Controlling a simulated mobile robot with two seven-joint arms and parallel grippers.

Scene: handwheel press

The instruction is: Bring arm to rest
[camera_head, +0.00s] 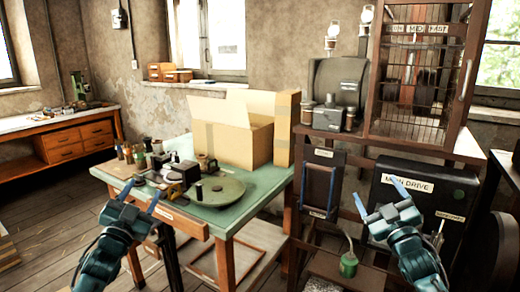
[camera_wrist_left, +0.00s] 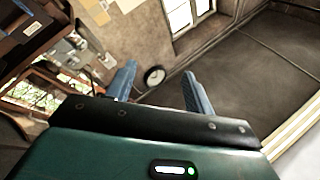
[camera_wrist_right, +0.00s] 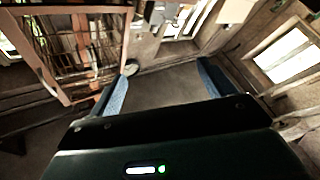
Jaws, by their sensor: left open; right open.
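My left gripper (camera_head: 139,198) is in front of the green-topped table in the head view, its two blue fingers apart and nothing between them. Its fingers also show spread and empty in the left wrist view (camera_wrist_left: 157,90). My right gripper (camera_head: 382,201) is raised in front of the dark main drive box, fingers apart and empty. The right wrist view shows its fingers (camera_wrist_right: 162,90) wide apart with nothing between. Both grippers appear clear of the furniture, though the exact gaps cannot be told. The round green handwheel (camera_head: 217,191) lies on the table near its front edge.
The green-topped table (camera_head: 262,183) carries a press, small tools and an open cardboard box (camera_head: 232,130). A rack with a wire cage (camera_head: 414,90) and the main drive box (camera_head: 428,200) stands at right. A green oil can (camera_head: 348,265) sits low between the arms. A workbench (camera_head: 60,122) is at far left.

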